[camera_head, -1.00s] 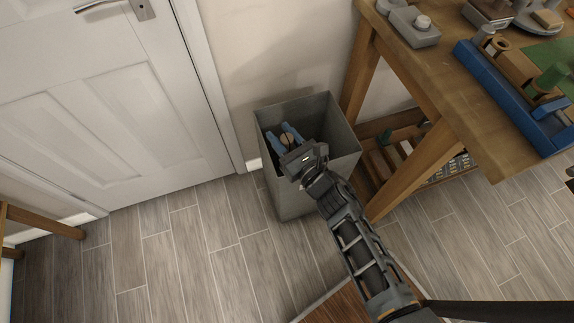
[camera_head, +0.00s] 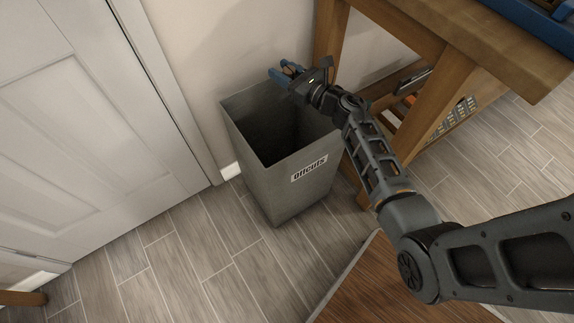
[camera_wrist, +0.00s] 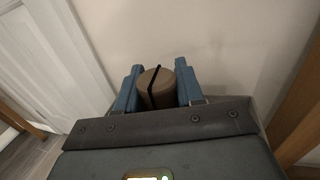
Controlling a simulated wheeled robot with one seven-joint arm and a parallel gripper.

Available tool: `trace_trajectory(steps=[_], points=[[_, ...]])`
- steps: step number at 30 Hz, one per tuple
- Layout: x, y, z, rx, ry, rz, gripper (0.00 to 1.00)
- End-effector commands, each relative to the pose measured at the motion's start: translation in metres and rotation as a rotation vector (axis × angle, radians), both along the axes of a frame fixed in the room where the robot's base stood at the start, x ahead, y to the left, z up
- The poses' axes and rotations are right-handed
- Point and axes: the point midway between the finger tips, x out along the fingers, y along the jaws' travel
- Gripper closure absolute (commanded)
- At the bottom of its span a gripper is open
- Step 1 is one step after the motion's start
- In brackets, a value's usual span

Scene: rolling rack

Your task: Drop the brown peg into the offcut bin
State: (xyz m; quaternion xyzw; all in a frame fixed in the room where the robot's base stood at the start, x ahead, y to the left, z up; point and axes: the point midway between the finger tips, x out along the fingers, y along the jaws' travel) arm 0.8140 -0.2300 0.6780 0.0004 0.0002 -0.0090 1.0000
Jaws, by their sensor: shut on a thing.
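My gripper (camera_head: 284,70) has blue fingers and is above the far rim of the offcut bin, near the wall. In the wrist view its fingers (camera_wrist: 157,90) are shut on the brown peg (camera_wrist: 158,82), one finger on each side. The peg shows its round end with a dark band across it. In the head view the peg is hardly visible between the fingers. The offcut bin (camera_head: 252,165) is a tall grey square bin labelled "Offcuts", standing upright on the floor. Its mouth is open and dark, and its bottom is hidden in shadow.
A wooden workbench (camera_head: 455,32) stands right of the bin, with its leg (camera_head: 329,42) close to the bin. A white door (camera_head: 75,130) is at left and a wall (camera_head: 210,45) is behind. The tiled floor (camera_head: 185,260) in front is clear.

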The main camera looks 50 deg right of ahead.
Motion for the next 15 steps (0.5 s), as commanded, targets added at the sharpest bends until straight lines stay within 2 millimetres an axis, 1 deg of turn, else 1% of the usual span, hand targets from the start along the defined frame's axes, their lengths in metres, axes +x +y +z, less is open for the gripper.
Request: trace_trajectory(steps=[1,9,12,15], points=[[0.0,0.0,-0.007,0.001,0.0,0.0,0.92],[0.0,0.0,-0.038,-0.001,0.001,-0.001,0.92],[0.0,0.0,-0.048,0.0,0.0,-0.001,0.92],[0.0,0.0,-0.053,0.0,0.0,0.0,0.92]])
